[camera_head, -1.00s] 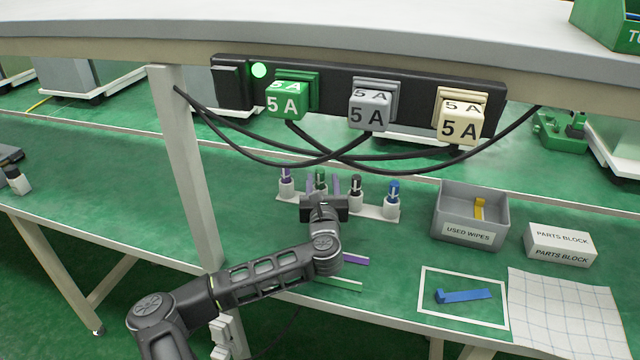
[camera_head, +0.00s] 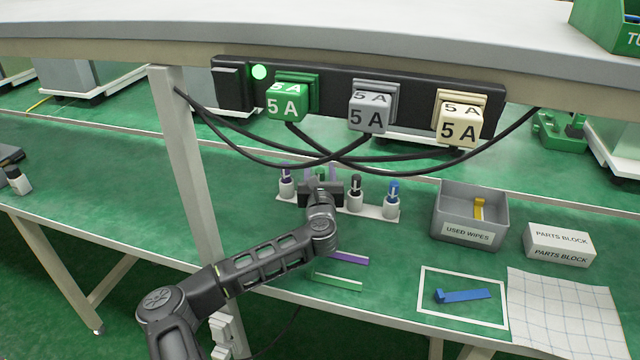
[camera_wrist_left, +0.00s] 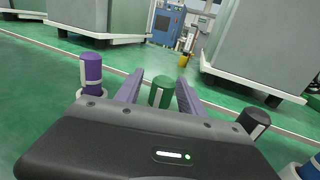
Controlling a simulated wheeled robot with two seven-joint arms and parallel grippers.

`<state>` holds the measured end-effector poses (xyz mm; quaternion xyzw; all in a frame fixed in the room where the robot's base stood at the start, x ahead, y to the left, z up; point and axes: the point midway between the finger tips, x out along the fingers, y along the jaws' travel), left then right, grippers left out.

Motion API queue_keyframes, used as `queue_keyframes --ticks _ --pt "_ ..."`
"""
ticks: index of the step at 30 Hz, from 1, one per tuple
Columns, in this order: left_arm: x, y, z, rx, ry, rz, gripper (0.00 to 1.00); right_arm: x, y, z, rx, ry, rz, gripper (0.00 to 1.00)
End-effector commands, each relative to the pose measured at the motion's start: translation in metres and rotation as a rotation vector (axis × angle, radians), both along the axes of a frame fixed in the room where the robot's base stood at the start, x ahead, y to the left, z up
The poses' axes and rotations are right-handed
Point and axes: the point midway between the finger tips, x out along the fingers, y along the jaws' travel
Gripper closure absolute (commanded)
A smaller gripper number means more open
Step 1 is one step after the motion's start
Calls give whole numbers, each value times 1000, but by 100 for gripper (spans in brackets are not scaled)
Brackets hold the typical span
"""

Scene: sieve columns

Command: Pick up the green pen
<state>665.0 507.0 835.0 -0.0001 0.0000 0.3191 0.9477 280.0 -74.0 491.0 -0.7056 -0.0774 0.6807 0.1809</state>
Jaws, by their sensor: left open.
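The green pen (camera_wrist_left: 162,94) stands upright between the two purple-grey fingers of my left gripper (camera_wrist_left: 158,90) in the left wrist view. The fingers are apart, one on each side of the pen, with a gap visible on both sides. The pen's lower part is hidden behind the gripper body. In the head view my left gripper (camera_head: 321,178) is at the white pen rack (camera_head: 378,212) and covers the green pen's place. My right gripper is not in view.
A purple pen (camera_wrist_left: 91,70) stands left of the gripper; a black pen (camera_head: 355,186) and a blue pen (camera_head: 393,192) stand right. A grey used-wipes bin (camera_head: 470,232), a parts block (camera_head: 560,245) and a blue item (camera_head: 464,296) lie further right. Cables (camera_head: 400,155) hang above the rack.

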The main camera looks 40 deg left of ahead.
Motion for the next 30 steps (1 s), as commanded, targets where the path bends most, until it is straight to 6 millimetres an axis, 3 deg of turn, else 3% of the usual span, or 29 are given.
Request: queue_keyframes --ticks 6,23,30 --pt "0 0 0 0 0 0 55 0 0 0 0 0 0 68" --pt "0 0 0 0 0 0 100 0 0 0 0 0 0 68" --pt "0 0 0 0 0 0 100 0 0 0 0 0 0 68"
